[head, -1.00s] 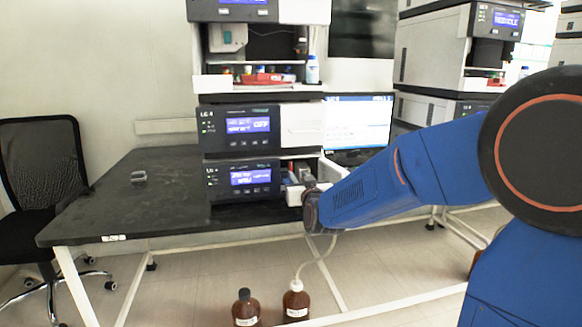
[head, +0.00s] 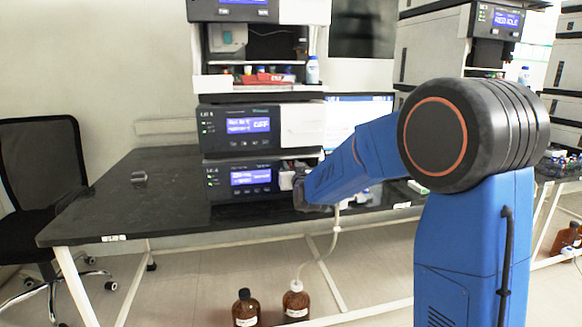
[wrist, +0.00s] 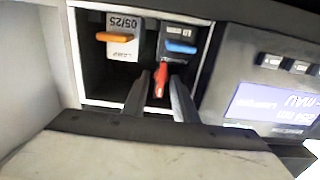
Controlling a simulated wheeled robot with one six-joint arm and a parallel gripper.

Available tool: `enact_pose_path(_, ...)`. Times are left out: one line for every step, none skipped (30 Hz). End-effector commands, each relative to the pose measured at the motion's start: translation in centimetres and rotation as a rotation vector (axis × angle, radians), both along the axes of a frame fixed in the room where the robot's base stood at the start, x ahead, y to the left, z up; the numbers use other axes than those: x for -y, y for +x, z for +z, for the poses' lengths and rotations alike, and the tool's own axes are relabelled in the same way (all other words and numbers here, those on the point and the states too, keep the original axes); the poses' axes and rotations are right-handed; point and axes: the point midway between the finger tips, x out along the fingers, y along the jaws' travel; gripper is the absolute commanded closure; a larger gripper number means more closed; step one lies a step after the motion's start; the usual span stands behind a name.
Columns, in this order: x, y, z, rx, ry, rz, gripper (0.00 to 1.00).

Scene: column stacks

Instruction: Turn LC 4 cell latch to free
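The lower unit of the LC 4 stack (head: 222,190) has a lit blue display in the head view, with an open bay to its right. The wrist view shows inside the bay (wrist: 100,80): an orange lever (wrist: 114,37) under a label, a blue lever (wrist: 181,47), and a red lever (wrist: 160,80) hanging below and left of the blue one. My gripper (wrist: 164,84) has its two dark fingers either side of the red lever, slightly apart from each other. Whether they touch it is unclear. In the head view my gripper (head: 299,190) is at the bay, its fingertips mostly hidden.
A lit display (wrist: 272,105) is to the right of the bay in the wrist view. The black bench (head: 140,205) is mostly clear to the left, with a small grey object (head: 139,178). Two brown bottles (head: 296,303) stand on the floor below. A monitor (head: 357,112) stands behind my arm.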

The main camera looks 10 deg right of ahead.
Motion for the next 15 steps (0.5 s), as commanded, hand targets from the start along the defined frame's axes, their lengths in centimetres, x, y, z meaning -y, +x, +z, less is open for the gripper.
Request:
enact_pose_path(0.0, 0.0, 0.01, 0.0, 0.0, 0.0, 0.74)
enact_pose_path(0.0, -0.01, 0.01, 0.0, 0.0, 0.0, 0.74)
enact_pose_path(0.0, -0.01, 0.01, 0.0, 0.0, 0.0, 0.74)
enact_pose_path(0.0, -0.01, 0.01, 0.0, 0.0, 0.0, 0.74)
enact_pose_path(0.0, -0.02, 0.01, 0.0, 0.0, 0.0, 0.79)
enact_pose_path(0.0, -0.02, 0.02, 0.0, 0.0, 0.0, 0.89)
enact_pose_path(0.0, -0.02, 0.02, 0.0, 0.0, 0.0, 0.96)
enact_pose_path(0.0, -0.02, 0.02, 0.0, 0.0, 0.0, 1.0)
enact_pose_path(0.0, -0.03, 0.02, 0.0, 0.0, 0.0, 1.0)
enact_pose_path(0.0, -0.03, 0.02, 0.0, 0.0, 0.0, 1.0)
enact_pose_path(-0.01, -0.03, 0.02, 0.0, 0.0, 0.0, 1.0)
enact_pose_path(-0.01, -0.03, 0.02, 0.0, 0.0, 0.0, 1.0)
enact_pose_path(-0.01, -0.03, 0.02, 0.0, 0.0, 0.0, 1.0)
enact_pose_path(0.0, -0.03, 0.02, 0.0, 0.001, 0.0, 1.0)
enact_pose_path(0.0, -0.03, 0.02, 0.0, 0.004, 0.0, 1.0)
